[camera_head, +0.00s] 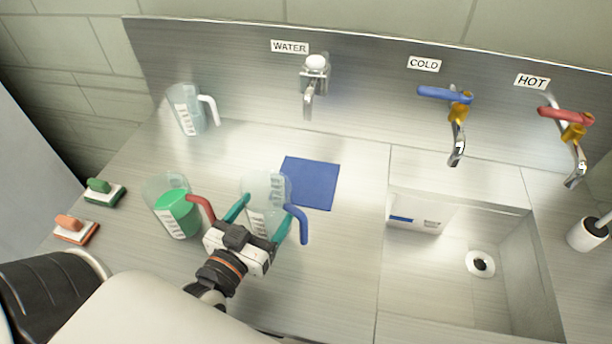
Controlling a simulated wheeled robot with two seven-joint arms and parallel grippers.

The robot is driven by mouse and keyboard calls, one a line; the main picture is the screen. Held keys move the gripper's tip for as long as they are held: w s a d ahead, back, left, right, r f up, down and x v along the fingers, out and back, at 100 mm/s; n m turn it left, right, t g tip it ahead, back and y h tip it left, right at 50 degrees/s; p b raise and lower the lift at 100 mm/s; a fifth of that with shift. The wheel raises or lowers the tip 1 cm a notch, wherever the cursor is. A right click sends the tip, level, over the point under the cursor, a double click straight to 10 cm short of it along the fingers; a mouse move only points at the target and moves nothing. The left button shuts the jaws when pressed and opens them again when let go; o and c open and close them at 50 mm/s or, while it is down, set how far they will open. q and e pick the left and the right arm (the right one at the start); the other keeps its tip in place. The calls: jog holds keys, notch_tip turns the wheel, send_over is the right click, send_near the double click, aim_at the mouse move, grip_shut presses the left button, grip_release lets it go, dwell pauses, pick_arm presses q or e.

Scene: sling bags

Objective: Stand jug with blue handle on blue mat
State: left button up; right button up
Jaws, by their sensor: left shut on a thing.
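The clear jug with the blue handle (267,188) is upright near the middle of the counter, its handle pointing right. My left gripper (261,214) has its teal fingers on either side of this jug and is shut on it. The blue mat (315,183) lies flat just behind and to the right of the jug. The jug covers the mat's left edge in this view. I cannot tell whether the jug's base touches the counter or is lifted. My right gripper is not in view.
A jug with a red handle and green contents (175,212) stands just left of my gripper. A white-handled jug (187,112) stands at the back left. Green (104,193) and orange (75,230) scrubbers lie far left. The sink (455,290) and taps are right.

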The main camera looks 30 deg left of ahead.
aim_at(279, 200)
pick_arm(q)
jog(key=shift+w+a+f+p, duration=0.2)
jog(key=shift+w+f+p, duration=0.4)
jog(key=shift+w, duration=2.2)
jog(key=shift+w+a+f+p, duration=0.15)
jog(key=shift+w+f+p, duration=0.45)
jog(key=shift+w, duration=2.25)
jog(key=shift+w+a+f+p, duration=0.2)
jog(key=shift+w+f+p, duration=0.4)
jog(key=shift+w, duration=2.2)
jog(key=o, duration=1)
jog(key=shift+r, duration=0.15)
jog(key=s, duration=0.3)
jog(key=s+b, duration=0.1)
jog(key=s, duration=0.3)
jog(key=s+b, duration=0.1)
jog(key=s, duration=0.2)
jog(key=shift+s+d+r, duration=0.1)
jog(key=shift+s+d, duration=0.2)
jog(key=shift+d, duration=0.05)
jog(key=shift+s+r, duration=0.15)
jog(key=shift+s, duration=0.6)
